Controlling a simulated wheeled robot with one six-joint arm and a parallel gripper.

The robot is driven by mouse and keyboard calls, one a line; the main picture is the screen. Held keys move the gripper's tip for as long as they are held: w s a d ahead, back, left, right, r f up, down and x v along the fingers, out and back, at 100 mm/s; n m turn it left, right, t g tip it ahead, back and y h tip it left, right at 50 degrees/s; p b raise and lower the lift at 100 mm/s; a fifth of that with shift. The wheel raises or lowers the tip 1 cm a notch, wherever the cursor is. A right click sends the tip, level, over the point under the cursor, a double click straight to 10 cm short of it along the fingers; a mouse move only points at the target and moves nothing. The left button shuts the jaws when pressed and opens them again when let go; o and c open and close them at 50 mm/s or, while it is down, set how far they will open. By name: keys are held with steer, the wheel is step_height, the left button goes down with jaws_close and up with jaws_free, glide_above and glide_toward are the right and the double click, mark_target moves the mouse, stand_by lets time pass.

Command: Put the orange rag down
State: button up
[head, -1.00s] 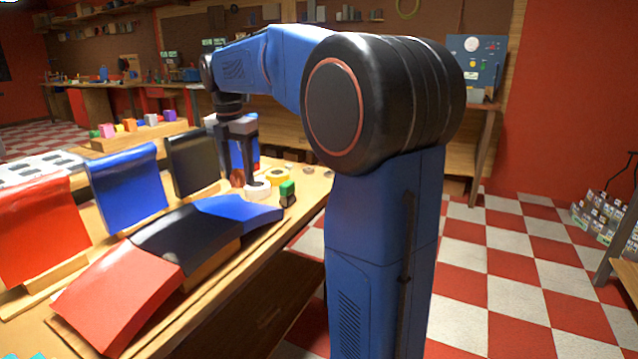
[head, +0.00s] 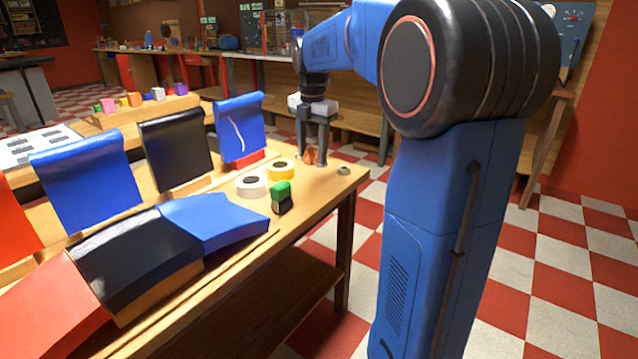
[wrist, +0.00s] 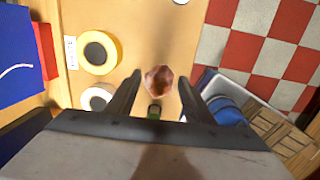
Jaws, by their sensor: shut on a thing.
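The orange rag (head: 310,156) is a small crumpled brownish-orange bundle. My gripper (head: 313,158) points down near the far right corner of the wooden workbench (head: 325,185), shut on the rag between its two dark fingertips. In the wrist view the rag (wrist: 158,80) shows between the fingertips of my gripper (wrist: 159,80), over the bare bench top. The rag is low over the bench; I cannot tell whether it touches the surface.
A yellow tape roll (head: 281,169), a white tape roll (head: 251,185) and a green-and-black item (head: 281,196) are left of the rag. A small metal nut-like part (head: 343,170) lies near the bench's right edge. Blue and black panels (head: 175,150) stand further left.

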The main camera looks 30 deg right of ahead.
mark_target(313, 148)
step_height(313, 148, down, 9)
steer(key=shift+f, duration=0.1)
stand_by(0.4)
steer(key=o, duration=1.2)
steer(key=shift+f, duration=0.1)
steer(key=r, duration=1.2)
steer(key=shift+s+a+r, duration=0.15)
steer(key=shift+s+a, duration=0.05)
steer(key=shift+s, duration=0.2)
steer(key=s+a+f+m+t, duration=0.1)
steer(key=s+a+f+m, duration=0.4)
steer(key=s+m, duration=0.2)
steer(key=s+a+f+m+t, duration=0.1)
steer(key=s+a+f+m, duration=0.4)
steer(key=s, duration=0.7)
steer(key=s+a+f+m+t, duration=0.2)
steer(key=s+a+f+m, duration=0.3)
steer(key=s+m, duration=0.5)
steer(key=shift+s+a, duration=0.2)
steer(key=shift+a, duration=0.2)
